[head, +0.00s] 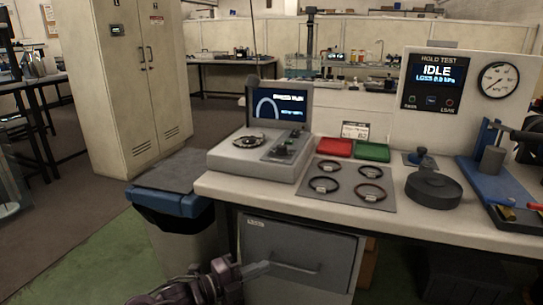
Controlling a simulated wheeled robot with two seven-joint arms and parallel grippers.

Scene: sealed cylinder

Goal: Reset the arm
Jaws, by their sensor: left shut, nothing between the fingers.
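My left gripper (262,269) is low in the head view, in front of the grey drawer cabinet under the bench. Its fingers are shut with nothing between them, and it points to the right, below the bench top and apart from everything on it. My left arm comes in from the bottom edge. My right arm and gripper are not in view.
The bench (420,222) carries a grey tester with a screen (279,103), a mat with several rings (347,184), red (334,147) and green (372,151) trays, a dark round block (433,188) and a blue press (497,177). A bin (185,235) stands left of the cabinet (300,262). The hold test panel reads IDLE.

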